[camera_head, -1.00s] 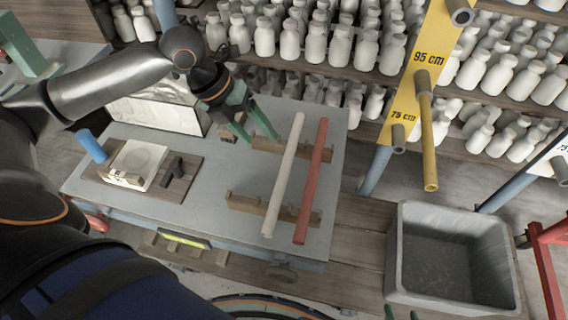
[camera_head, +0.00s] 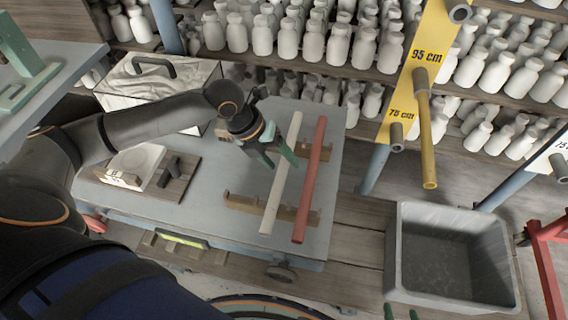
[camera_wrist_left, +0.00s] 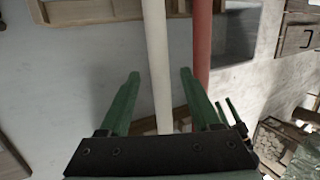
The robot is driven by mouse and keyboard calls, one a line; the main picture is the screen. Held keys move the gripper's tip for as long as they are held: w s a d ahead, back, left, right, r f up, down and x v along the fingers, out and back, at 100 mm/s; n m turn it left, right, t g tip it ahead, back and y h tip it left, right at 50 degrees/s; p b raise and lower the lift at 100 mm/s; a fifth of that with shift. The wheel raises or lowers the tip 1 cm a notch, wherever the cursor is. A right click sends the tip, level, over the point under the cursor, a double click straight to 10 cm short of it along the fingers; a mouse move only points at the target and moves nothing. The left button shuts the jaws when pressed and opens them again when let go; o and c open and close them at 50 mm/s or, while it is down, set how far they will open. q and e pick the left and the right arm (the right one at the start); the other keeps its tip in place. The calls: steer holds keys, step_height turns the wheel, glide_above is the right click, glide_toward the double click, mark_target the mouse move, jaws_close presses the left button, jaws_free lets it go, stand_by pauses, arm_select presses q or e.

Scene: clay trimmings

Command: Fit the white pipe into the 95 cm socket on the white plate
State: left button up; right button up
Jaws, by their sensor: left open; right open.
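The white pipe (camera_head: 275,185) lies on a wooden rack (camera_head: 245,204) on the grey table, beside a red pipe (camera_head: 309,190). My left gripper (camera_head: 281,160) is open over the white pipe. In the left wrist view the white pipe (camera_wrist_left: 156,55) runs between the spread fingers (camera_wrist_left: 160,74), with a gap on each side. The white plate (camera_head: 562,148) shows only partly at the right edge, with a 75 marking and one socket (camera_head: 562,168); its 95 cm socket is out of frame. My right gripper (camera_head: 402,313) shows only its green fingertips, apart, at the bottom edge.
A yellow plate (camera_head: 431,45) carries 95 cm and 75 cm sockets, with a yellow pipe (camera_head: 427,140) in the 95 cm one. A grey basin (camera_head: 393,265) stands at the right. A wooden board (camera_head: 180,185) lies left on the table. Shelves of white bottles stand behind.

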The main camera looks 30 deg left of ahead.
arm_select(q)
jaws_close()
stand_by(0.4)
steer(key=shift+r, duration=0.1)
